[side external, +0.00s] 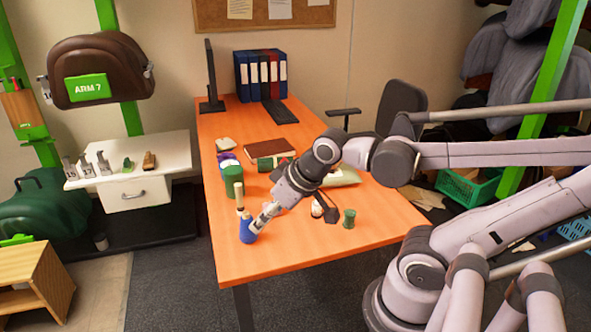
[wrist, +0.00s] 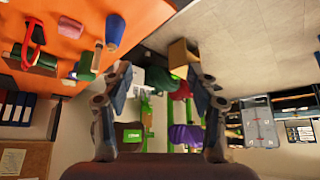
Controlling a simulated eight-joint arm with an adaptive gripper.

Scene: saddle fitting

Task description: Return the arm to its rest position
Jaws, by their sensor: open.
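My gripper (side external: 264,216) is at the front left part of the orange table (side external: 290,258) in the side view, pointing down and left. In the wrist view my gripper (wrist: 163,82) has its two fingers wide apart with nothing between them. A blue cylinder (side external: 247,233) stands at the table's front left, overlapping the fingertips in the side view. In the wrist view the blue cylinder (wrist: 115,32) is outside the fingers, up and to the left. My arm is stretched out over the table from the right.
A green cylinder (side external: 232,184), a dark book (side external: 271,147), a green spool (side external: 349,218) and other small items share the table. Binders (side external: 260,75) and a monitor (side external: 211,75) stand at the back. A white cabinet (side external: 135,160) is to the left. The table's front strip looks clear.

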